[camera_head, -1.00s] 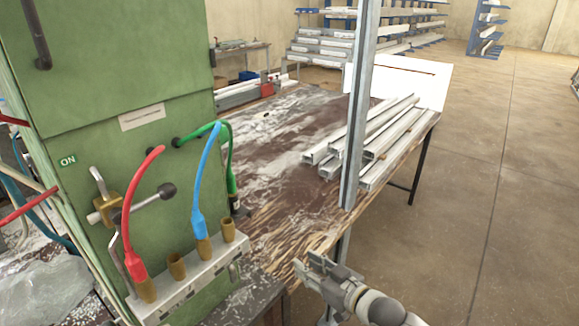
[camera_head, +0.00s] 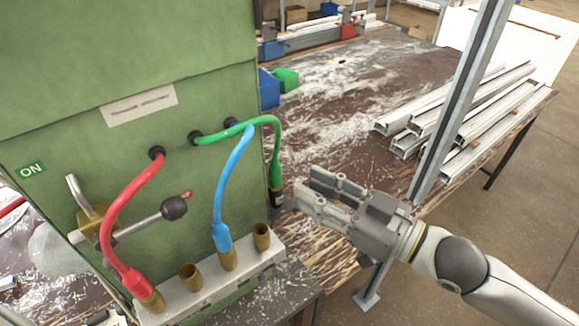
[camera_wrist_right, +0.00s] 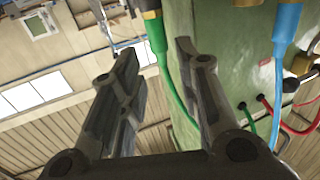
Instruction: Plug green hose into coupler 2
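The green hose (camera_head: 238,128) comes out of the green machine, bends over, and hangs with its dark end (camera_head: 277,197) beside the coupler block. The white coupler block (camera_head: 212,283) carries a row of brass couplers. The second coupler from the left (camera_head: 190,276) is empty, as is the rightmost one (camera_head: 261,238). My right gripper (camera_head: 305,188) is open, its fingertips just right of the hose end. In the right wrist view the green hose (camera_wrist_right: 172,88) shows in the gap between the open fingers (camera_wrist_right: 155,55); contact cannot be told. My left gripper is out of view.
A red hose (camera_head: 128,205) sits in the leftmost coupler and a blue hose (camera_head: 230,180) in the third. A lever with a dark knob (camera_head: 174,207) juts out above the block. A grey upright post (camera_head: 458,105) and metal profiles (camera_head: 440,120) stand behind my right arm.

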